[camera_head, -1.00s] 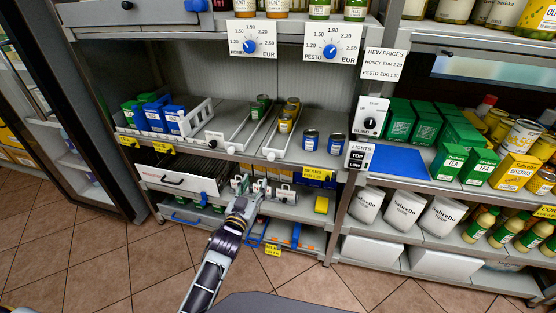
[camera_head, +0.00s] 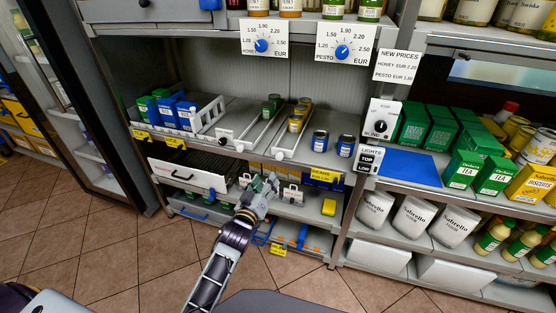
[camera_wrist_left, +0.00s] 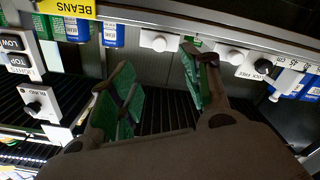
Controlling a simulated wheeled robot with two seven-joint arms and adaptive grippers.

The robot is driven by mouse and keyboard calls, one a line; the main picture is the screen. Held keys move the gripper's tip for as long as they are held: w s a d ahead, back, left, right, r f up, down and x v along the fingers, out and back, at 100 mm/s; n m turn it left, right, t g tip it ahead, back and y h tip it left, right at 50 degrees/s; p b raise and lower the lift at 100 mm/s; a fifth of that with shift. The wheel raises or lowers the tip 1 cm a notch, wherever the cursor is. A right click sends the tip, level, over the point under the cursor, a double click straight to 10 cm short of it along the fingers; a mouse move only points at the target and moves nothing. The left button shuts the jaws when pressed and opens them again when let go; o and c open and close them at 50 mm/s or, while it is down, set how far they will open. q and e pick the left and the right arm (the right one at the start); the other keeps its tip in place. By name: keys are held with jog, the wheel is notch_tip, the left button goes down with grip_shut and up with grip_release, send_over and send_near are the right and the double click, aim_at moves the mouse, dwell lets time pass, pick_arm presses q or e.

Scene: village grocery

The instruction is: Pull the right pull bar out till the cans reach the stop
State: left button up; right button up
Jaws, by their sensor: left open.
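The right pull bar (camera_head: 279,155) has a white knob at the front edge of the middle shelf, at the end of a lane with yellow-topped cans (camera_head: 297,121). The cans sit well back from the front edge. The left pull bar (camera_head: 239,148) ends the lane beside it, where green cans (camera_head: 271,104) stand. My left gripper (camera_head: 264,184) is open and empty, below the right pull bar and apart from it. In the left wrist view, its spread green-padded fingers (camera_wrist_left: 162,90) point toward white knobs on the shelf edge. My right gripper is not in view.
Blue cans (camera_head: 320,141) stand right of the right lane, above the yellow beans label (camera_head: 320,174). A lock dial (camera_head: 225,136) sits left of the left bar. The lower shelf (camera_head: 300,212) holds boxes and tools close to my gripper. The floor in front is clear.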

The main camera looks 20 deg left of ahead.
pick_arm(q)
jog(key=shift+w, duration=0.15)
dwell(0.4)
send_near(278, 158)
jog(key=shift+w, duration=1.1)
jog(key=shift+w+d+r+b, duration=0.15)
jog(key=shift+w+b, duration=0.6)
jog(key=shift+w, duration=2.75)
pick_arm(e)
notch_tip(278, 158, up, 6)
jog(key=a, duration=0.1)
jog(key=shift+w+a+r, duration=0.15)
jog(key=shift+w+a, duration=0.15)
